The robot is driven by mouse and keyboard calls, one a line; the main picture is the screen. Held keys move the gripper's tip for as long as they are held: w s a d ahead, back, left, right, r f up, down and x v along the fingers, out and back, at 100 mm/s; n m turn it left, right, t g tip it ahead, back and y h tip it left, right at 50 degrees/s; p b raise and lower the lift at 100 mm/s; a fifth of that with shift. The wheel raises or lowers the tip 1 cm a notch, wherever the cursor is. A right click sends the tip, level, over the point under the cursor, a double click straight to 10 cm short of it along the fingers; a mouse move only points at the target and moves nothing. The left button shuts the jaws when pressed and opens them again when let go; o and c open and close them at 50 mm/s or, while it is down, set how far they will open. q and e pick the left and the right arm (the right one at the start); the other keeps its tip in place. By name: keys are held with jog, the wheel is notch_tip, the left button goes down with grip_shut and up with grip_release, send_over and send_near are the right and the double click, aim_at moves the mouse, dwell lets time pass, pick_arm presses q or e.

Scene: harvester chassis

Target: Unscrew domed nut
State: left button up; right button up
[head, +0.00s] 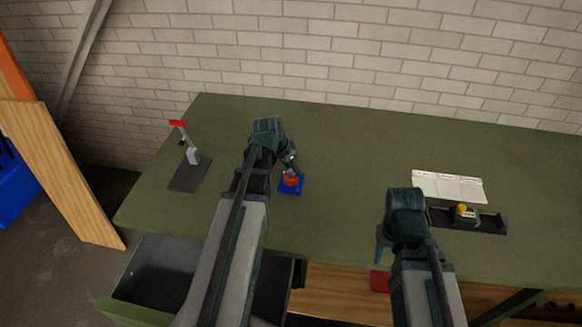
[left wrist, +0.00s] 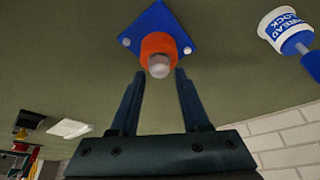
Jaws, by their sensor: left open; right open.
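A blue square plate (head: 291,189) lies on the green table and bears an orange round part (head: 291,180). In the left wrist view the blue plate (left wrist: 157,22) carries the orange part (left wrist: 157,46) with a grey domed nut (left wrist: 159,68) at its tip. My left gripper (head: 289,164) is open just above it. Its fingertips (left wrist: 160,76) lie on either side of the nut in the picture; I see no clear contact. My right gripper (head: 382,247) is open and empty over the table's front edge, well to the right.
A red-handled clamp (head: 189,155) is at the left. A white panel (head: 449,186) and a black tray (head: 487,221) with a yellow-topped part lie right. A drawer (head: 155,272) is open at lower left.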

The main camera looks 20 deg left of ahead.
dwell(0.3)
pick_arm(q)
jog(key=m+h, duration=0.1)
jog(key=m, duration=0.2)
jog(key=shift+w+a+g, duration=0.1)
jog(key=shift+g, duration=0.3)
jog(key=shift+m+h, duration=0.5)
jog(key=shift+m, duration=0.7)
grip_shut()
jog(key=shift+s+d+n+y, duration=0.2)
jog(key=shift+n+y, duration=0.1)
jog(key=shift+n, duration=0.6)
jog(key=n+y, duration=0.1)
jog(key=n, duration=0.2)
jog(key=shift+w+a+t, duration=0.1)
jog(key=shift+t, duration=0.3)
jog(key=shift+n, duration=0.3)
